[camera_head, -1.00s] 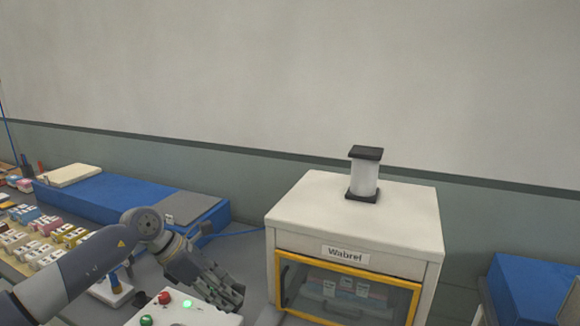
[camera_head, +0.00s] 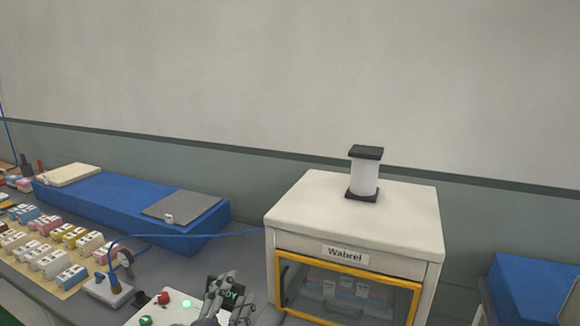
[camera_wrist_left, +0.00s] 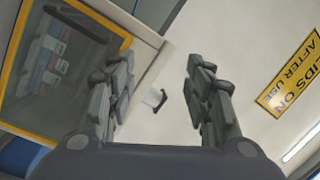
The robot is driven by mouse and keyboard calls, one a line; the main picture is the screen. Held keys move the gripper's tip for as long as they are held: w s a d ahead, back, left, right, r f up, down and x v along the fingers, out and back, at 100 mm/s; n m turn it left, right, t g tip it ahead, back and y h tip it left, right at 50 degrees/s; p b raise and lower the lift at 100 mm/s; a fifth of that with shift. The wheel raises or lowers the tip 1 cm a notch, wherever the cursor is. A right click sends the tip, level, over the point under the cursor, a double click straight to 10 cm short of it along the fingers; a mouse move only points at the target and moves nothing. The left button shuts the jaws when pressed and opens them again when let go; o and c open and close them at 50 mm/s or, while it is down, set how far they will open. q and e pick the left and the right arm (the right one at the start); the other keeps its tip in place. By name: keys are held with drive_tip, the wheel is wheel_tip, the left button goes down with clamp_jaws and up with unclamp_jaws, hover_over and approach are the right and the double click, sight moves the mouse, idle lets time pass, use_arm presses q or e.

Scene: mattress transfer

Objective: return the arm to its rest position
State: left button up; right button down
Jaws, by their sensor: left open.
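My left gripper (camera_head: 226,292) shows low in the head view, above the grey bench, beside the white control box and left of the white cabinet. In the left wrist view its two fingers (camera_wrist_left: 158,95) stand apart with nothing between them. The arm behind it is mostly below the head view's bottom edge. My right gripper is not in view.
The white Wabrel cabinet (camera_head: 340,212) has a yellow-framed window with boxes behind it. The control box (camera_head: 175,312) has red and green buttons. A gauge stand (camera_head: 112,291), a blue mattress-like block (camera_head: 120,206) and several small boxes (camera_head: 62,238) lie left. A blue box (camera_head: 520,288) stands right.

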use_arm(q)
drive_tip(key=s+a+f+n+g+y, duration=0.2)
drive_tip(key=s+a+f+n+g, duration=0.25)
drive_tip(key=s+f, duration=0.3)
drive_tip(key=s+a+f+n+g+y, duration=0.2)
drive_tip(key=s+a+f+n+g, duration=0.3)
drive_tip(key=f, duration=0.4)
drive_tip(key=s+f+n+g, duration=0.1)
drive_tip(key=s+f+g, duration=0.2)
drive_tip(key=s, duration=0.6)
drive_tip(key=s+f+n+g, duration=0.2)
drive_tip(key=s+f, duration=0.2)
drive_tip(key=s, duration=0.6)
wheel_tip(320, 180, down, 32)
drive_tip(key=s+g+b, duration=0.1)
drive_tip(key=g+b, duration=0.1)
drive_tip(key=b, duration=0.4)
drive_tip(key=s+a+f+b, duration=0.2)
drive_tip(key=s+f+b, duration=0.2)
drive_tip(key=s+f, duration=1.3)
wheel_tip(320, 180, down, 3)
drive_tip(key=shift+a+f+m+g, duration=0.1)
drive_tip(key=shift+a+m+g, duration=0.15)
drive_tip(key=shift+m+g, duration=0.1)
